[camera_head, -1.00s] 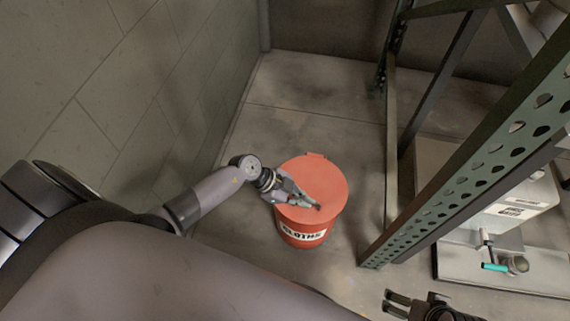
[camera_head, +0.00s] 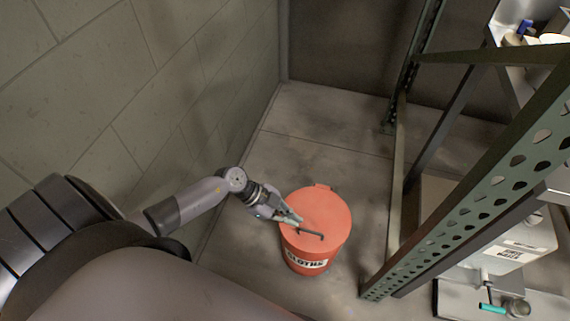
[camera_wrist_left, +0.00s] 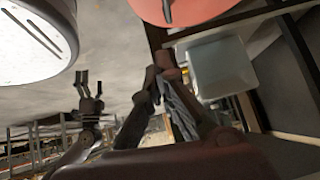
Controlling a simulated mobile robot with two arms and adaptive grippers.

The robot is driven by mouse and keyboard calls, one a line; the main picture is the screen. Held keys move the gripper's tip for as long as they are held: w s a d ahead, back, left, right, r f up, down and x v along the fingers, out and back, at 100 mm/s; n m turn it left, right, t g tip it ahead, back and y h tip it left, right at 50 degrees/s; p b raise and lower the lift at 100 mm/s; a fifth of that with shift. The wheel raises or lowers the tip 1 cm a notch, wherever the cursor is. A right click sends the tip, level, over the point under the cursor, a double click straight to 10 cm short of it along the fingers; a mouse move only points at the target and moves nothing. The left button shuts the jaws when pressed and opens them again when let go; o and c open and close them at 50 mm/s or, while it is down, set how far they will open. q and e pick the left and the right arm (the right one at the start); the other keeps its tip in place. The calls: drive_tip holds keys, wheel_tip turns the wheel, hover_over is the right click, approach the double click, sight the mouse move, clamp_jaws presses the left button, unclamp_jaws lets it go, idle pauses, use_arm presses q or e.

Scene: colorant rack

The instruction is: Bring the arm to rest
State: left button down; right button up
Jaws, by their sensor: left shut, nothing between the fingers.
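My left gripper (camera_head: 297,218) hangs over the near left part of the red bin's lid (camera_head: 325,205) in the head view. Its fingers are together with nothing between them. In the left wrist view the left gripper's dark fingers (camera_wrist_left: 168,75) also show closed and empty. I cannot tell the exact height of the fingertips above the lid.
A block wall (camera_head: 180,80) runs along the left. A green perforated rack post (camera_head: 480,205) stands right of the bin. A white labelled container (camera_head: 510,248) sits behind it, with a teal-handled tap (camera_head: 492,308). Bare floor (camera_head: 345,135) lies behind the bin.

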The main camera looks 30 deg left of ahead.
use_arm(q)
drive_tip(key=shift+v, duration=1.25)
use_arm(e)
drive_tip(key=shift+s+d+f, duration=0.1)
drive_tip(key=shift+s+f, duration=0.7)
drive_tip(key=shift+f, duration=0.05)
